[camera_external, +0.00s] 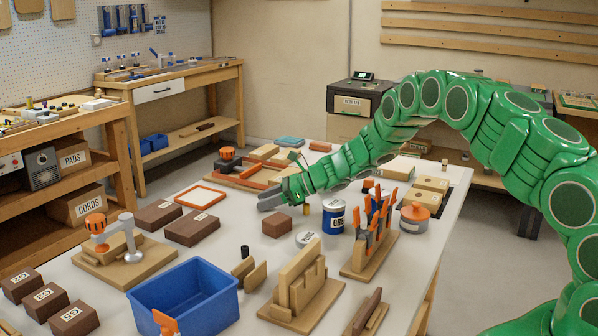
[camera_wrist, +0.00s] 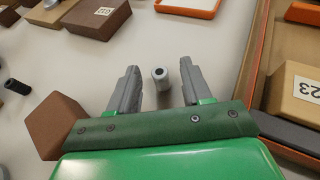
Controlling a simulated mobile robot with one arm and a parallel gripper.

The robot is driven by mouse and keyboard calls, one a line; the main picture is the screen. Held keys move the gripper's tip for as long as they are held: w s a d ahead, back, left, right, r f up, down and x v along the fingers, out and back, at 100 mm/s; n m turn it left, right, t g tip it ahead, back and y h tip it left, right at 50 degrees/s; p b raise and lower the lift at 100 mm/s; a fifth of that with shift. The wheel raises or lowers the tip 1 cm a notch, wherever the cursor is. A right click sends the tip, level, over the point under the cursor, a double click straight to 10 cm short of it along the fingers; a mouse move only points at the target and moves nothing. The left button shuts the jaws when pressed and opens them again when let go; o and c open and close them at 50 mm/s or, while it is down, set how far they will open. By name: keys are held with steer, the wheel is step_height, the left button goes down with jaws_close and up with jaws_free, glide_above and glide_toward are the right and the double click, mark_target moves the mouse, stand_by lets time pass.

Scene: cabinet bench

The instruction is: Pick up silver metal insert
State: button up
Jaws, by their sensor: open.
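The silver metal insert (camera_wrist: 161,77) is a small grey cylinder with a hole in its end. In the wrist view it stands on the light bench top between the two grey fingers of my gripper (camera_wrist: 159,84). A gap shows on each side of it, and the fingers are apart and do not touch it. In the external view my gripper (camera_external: 270,199) is low over the middle of the bench. I cannot make out the insert there; the gripper seems to hide it.
A brown block (camera_wrist: 57,125) is close left of my gripper. An orange-rimmed tray (camera_wrist: 187,9) lies ahead, and a wooden tray (camera_wrist: 256,60) is at right. The blue can (camera_external: 333,217), tool rack (camera_external: 367,257) and blue bin (camera_external: 190,300) stand nearer the external camera.

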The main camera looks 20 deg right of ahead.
steer(key=shift+x, duration=1)
steer(key=shift+c, duration=0.2)
jaws_close()
steer(key=shift+r, duration=0.2)
